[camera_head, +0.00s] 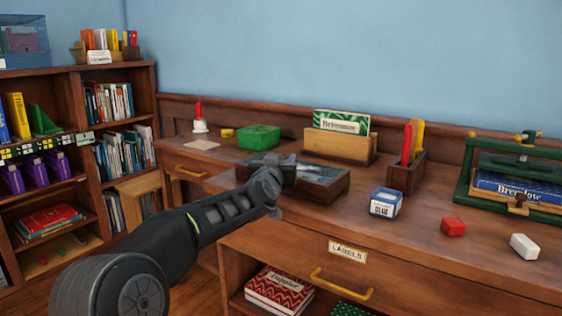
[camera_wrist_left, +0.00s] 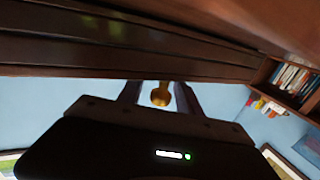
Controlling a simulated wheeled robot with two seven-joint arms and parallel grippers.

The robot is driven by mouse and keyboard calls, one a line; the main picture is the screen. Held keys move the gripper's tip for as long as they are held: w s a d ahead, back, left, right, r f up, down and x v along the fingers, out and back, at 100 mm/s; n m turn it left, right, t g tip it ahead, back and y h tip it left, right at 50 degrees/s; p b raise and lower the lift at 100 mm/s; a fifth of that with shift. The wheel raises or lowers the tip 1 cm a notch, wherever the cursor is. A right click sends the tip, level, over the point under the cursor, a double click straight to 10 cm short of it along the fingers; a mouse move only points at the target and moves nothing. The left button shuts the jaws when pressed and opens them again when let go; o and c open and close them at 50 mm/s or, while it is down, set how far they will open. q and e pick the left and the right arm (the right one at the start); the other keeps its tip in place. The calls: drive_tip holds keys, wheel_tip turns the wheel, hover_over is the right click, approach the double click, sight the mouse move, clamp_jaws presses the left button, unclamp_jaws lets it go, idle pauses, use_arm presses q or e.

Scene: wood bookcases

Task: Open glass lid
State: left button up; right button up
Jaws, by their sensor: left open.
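The low dark wooden box (camera_head: 318,190) sits on the desk, with its glass lid (camera_head: 325,172) lying flat on top and seemingly closed. My left gripper (camera_head: 284,168) is at the box's left end and hides that part of the lid. In the left wrist view my left gripper (camera_wrist_left: 159,96) is open, with a small brass knob (camera_wrist_left: 160,94) showing between its fingers. I cannot tell whether the fingers touch the knob. Dark wood fills the top of that view. My right gripper is not in view.
A green box (camera_head: 258,138), a wooden card holder (camera_head: 338,146) and a pen holder (camera_head: 405,173) stand around the box. A blue ink box (camera_head: 385,203) and a red block (camera_head: 453,227) are to the right. A green press (camera_head: 515,180) stands far right.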

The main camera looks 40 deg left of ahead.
use_arm(q)
clamp_jaws()
idle(0.3)
idle(1.1)
